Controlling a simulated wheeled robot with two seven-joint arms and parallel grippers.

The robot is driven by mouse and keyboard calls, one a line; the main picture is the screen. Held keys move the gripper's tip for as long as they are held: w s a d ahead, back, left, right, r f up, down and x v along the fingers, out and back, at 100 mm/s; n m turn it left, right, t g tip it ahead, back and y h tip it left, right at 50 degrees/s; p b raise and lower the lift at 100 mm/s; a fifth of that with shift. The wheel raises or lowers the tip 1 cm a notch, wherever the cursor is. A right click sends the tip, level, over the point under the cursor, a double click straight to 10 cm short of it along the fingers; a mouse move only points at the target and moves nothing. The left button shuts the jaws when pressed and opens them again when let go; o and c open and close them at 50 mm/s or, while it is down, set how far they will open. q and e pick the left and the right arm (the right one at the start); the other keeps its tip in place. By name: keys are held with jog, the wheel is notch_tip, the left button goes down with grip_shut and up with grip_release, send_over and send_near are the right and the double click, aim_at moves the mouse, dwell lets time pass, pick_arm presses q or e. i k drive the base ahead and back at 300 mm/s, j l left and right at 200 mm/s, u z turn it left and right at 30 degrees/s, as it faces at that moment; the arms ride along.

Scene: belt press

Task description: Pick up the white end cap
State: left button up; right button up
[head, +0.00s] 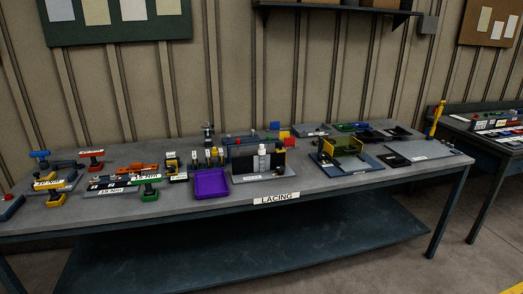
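A small white upright piece (262,150) stands at the middle of the workbench, in front of a dark upright panel. It may be the white end cap, but it is too small to tell for sure. A light grey part shows just below it, and I cannot tell whether the two are joined. Neither of my grippers is in the head view.
A long grey workbench (330,190) labelled LACING runs across the view. A purple tray (211,183) lies left of the white piece. A yellow-green fixture (342,145) stands to the right. Several coloured tools crowd the left end. A second bench (486,139) stands at right.

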aim_at(262, 151)
jog(key=i+l+u, duration=0.1)
jog(key=i+l, duration=0.4)
jog(key=i+l+u, duration=0.15)
jog(key=i+l, duration=0.3)
jog(key=l, duration=0.15)
jog(key=i+l+u, duration=0.1)
jog(key=i+l, duration=0.35)
jog(key=l, duration=0.15)
